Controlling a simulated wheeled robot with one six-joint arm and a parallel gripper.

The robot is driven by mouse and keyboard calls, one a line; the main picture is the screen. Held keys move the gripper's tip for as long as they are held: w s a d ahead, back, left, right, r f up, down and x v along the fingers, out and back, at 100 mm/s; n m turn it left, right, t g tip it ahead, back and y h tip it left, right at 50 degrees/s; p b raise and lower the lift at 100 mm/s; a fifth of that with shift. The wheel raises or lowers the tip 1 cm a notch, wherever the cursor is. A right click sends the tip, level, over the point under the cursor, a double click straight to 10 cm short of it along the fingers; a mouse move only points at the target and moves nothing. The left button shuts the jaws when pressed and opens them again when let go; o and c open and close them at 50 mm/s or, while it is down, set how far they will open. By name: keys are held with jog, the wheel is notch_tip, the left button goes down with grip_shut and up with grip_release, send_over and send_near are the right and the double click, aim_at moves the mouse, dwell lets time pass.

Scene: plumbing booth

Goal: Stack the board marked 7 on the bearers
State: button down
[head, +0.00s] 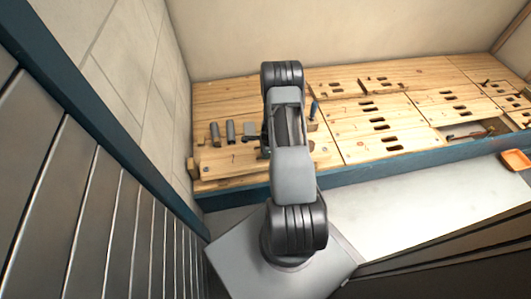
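A light wooden board (222,160) lies at the front left of the bench, with a small dark mark on its face that may be a 7; it is too small to read surely. My arm covers part of the area to its right. Small wooden blocks stand at the board's left end (193,168) and near the blue-handled tool; I cannot tell whether these are the bearers.
Grey cylinders (230,131) stand behind the board. A blue-handled tool (314,108) is right of my arm. Slotted wooden panels (375,124) cover the bench's middle and right. An orange tray (515,160) sits at far right. A block wall (130,80) closes the left side.

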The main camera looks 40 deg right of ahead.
jog(key=shift+f, duration=0.25)
jog(key=shift+f+b, duration=1.05)
jog(key=shift+f+b, duration=0.3)
jog(key=shift+f, duration=0.15)
dwell(0.7)
jog(key=c, duration=0.9)
grip_release()
jog(key=shift+r, duration=0.1)
